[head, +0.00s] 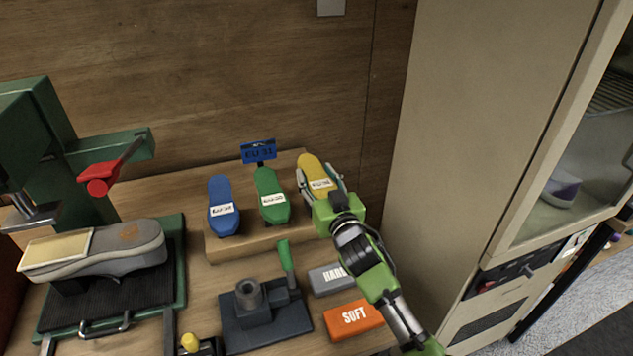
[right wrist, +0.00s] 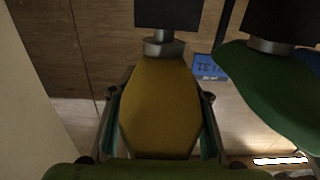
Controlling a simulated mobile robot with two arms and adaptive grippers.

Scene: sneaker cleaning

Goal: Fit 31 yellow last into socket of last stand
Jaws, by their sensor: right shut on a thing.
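The yellow last (head: 316,170) is at the right end of the row of lasts on the wooden block, with a white label on it. My right gripper (head: 322,188) is shut on it, its fingers on either side. In the right wrist view the yellow last (right wrist: 160,105) fills the space between the fingers. I cannot tell whether it is clear of the block. The last stand (head: 262,315) is on the table in front of the block, with an empty round socket (head: 249,291) and a green lever (head: 286,257). My left gripper is not in view.
A blue last (head: 222,204) and a green last (head: 270,196) stand left of the yellow one, by a blue EU 31 sign (head: 258,151). HARD (head: 328,279) and SOFT (head: 354,316) blocks lie right of the stand. A green press with a grey shoe (head: 120,250) is at left; a cabinet (head: 470,130) stands right.

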